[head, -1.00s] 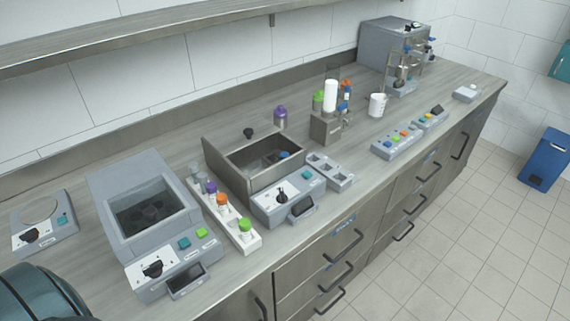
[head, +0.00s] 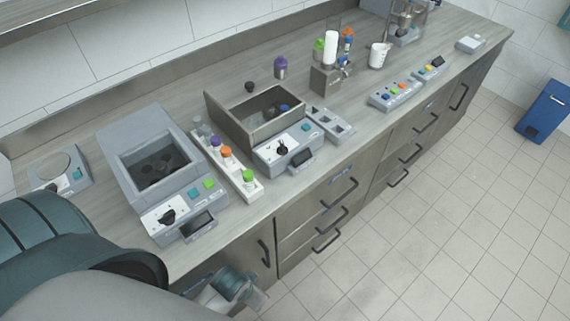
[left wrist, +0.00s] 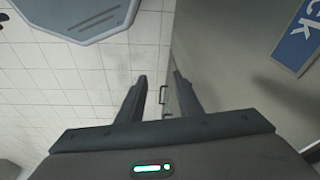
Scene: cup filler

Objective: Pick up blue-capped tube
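A blue cap (head: 283,108) shows inside the open metal bath at mid bench; the tube below it is hidden by the bath walls. Another small blue part shows at the holder block with the white bottle, too small to tell as a cap. My left arm comes in from the lower left, and its gripper end (head: 245,288) is low in front of the drawers, well away from the bath. In the left wrist view, the two fingers (left wrist: 158,95) stand apart with nothing between them. My right gripper is not in view.
The metal bath (head: 228,124) has a control panel in front. A white rack (head: 238,180) holds purple-, orange- and green-capped tubes. A grey machine (head: 150,150) stands left of it. The holder block (head: 325,80), a white beaker (head: 379,55) and a button panel (head: 395,96) are right. The floor in front is clear.

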